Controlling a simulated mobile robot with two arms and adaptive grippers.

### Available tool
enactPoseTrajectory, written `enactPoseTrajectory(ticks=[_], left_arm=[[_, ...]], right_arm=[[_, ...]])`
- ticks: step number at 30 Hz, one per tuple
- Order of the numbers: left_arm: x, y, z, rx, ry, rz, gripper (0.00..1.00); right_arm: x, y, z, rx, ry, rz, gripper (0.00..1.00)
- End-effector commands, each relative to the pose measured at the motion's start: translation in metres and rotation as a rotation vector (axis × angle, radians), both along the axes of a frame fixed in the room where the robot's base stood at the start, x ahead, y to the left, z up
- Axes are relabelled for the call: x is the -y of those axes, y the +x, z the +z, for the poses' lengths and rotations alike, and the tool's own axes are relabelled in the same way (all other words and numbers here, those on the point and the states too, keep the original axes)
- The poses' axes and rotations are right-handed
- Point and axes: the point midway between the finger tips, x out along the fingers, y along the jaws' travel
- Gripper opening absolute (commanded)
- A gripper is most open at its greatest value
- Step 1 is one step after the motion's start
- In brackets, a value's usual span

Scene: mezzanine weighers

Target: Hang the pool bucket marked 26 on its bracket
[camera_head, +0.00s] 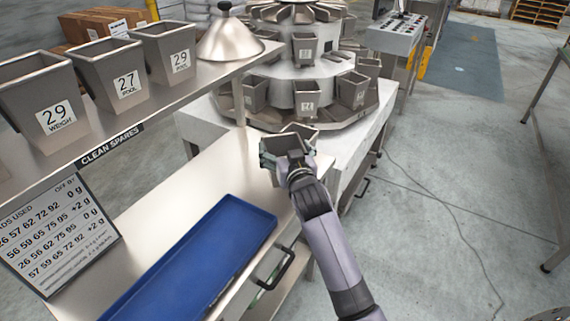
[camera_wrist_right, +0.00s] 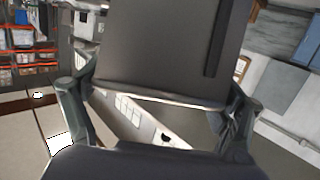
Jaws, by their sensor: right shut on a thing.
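My right gripper (camera_head: 291,158) is shut on a grey metal bucket (camera_wrist_right: 170,45), held in front of the weigher above the near bench edge. In the right wrist view the bucket sits between the two fingers (camera_wrist_right: 155,103); a dark vertical strip shows on its face. No number on it is visible. The round multihead weigher (camera_head: 297,92) stands beyond, with grey buckets hung around it in tiers. The held bucket and my gripper cover part of its lower front, and I cannot make out a bare bracket there. My left gripper is not in view.
A shelf marked CLEAN SPARES (camera_head: 112,143) at left holds buckets labelled 29 WEIGH (camera_head: 50,100), 27 POOL (camera_head: 118,88) and 29 POOL (camera_head: 172,66), plus a metal cone (camera_head: 230,42). Below are a blue tray (camera_head: 200,262) and a text board (camera_head: 62,235). Floor at right is mostly clear.

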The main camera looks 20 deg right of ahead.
Motion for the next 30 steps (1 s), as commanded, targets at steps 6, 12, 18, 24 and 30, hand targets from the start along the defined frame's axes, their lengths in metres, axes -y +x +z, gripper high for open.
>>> enactPoseTrajectory(ticks=[6, 12, 18, 24, 30], left_arm=[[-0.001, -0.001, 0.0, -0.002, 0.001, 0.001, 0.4], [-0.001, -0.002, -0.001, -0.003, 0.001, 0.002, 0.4], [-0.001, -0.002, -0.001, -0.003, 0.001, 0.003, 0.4], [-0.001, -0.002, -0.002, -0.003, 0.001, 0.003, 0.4], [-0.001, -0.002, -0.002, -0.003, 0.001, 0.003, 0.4]], right_arm=[[0.0, 0.0, -0.017, 0.003, 0.001, 0.0, 0.42], [0.0, 0.0, -0.045, 0.003, 0.001, 0.0, 0.42], [0.0, 0.0, -0.049, 0.007, 0.0, 0.0, 0.42], [0.0, 0.0, -0.051, 0.006, 0.0, 0.001, 0.42], [0.0, 0.0, -0.054, 0.0, 0.0, 0.0, 0.98]])
